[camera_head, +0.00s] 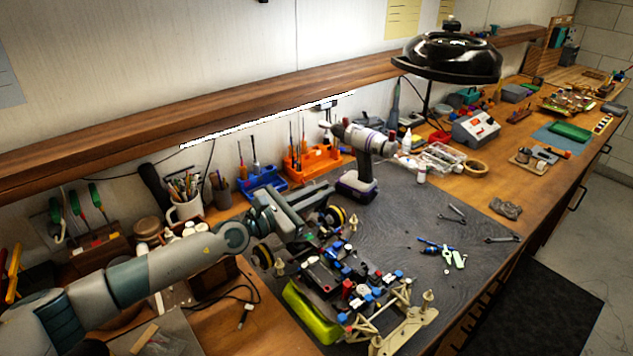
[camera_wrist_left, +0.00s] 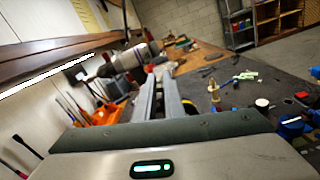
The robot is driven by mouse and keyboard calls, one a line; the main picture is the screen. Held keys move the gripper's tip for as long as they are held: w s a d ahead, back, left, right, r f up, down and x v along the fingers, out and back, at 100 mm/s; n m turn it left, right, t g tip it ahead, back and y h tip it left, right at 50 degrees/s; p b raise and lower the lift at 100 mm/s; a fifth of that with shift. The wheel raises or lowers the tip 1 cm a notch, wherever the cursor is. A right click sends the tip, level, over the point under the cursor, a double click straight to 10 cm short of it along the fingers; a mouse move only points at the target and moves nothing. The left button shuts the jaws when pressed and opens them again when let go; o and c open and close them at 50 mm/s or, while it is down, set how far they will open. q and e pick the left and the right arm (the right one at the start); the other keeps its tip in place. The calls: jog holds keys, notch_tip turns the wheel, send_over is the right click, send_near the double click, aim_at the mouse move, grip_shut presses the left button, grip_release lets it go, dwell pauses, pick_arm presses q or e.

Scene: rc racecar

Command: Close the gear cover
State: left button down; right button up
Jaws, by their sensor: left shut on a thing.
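The RC car (camera_head: 345,270) stands on the dark mat, with its green-yellow body part (camera_head: 312,312) at the near left. A yellow-rimmed wheel (camera_head: 337,215) shows at its far end. My left gripper (camera_head: 322,213) reaches in from the left over the car's far end, close to that wheel. In the left wrist view its fingers (camera_wrist_left: 159,82) are close together. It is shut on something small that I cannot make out. I cannot clearly pick out the gear cover among the small parts, and the gripper hides some of that end. My right gripper is not in view.
A cordless drill (camera_head: 360,160) stands behind the gripper, and an orange tool holder (camera_head: 312,160) is at the back. Cream stands (camera_head: 410,325) surround the car. Small tools (camera_head: 445,252) lie to the right on otherwise mostly clear mat (camera_head: 400,210). A lamp (camera_head: 447,57) hangs above.

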pick_arm(q)
jog(key=shift+s+d+f+m+p, duration=0.15)
jog(key=shift+s+d+m+p, duration=0.25)
jog(key=shift+m, duration=0.5)
jog(key=shift+a, duration=0.1)
jog(key=c, duration=1.8)
grip_release()
jog(key=shift+c, duration=0.2)
jog(key=shift+s+a, duration=0.1)
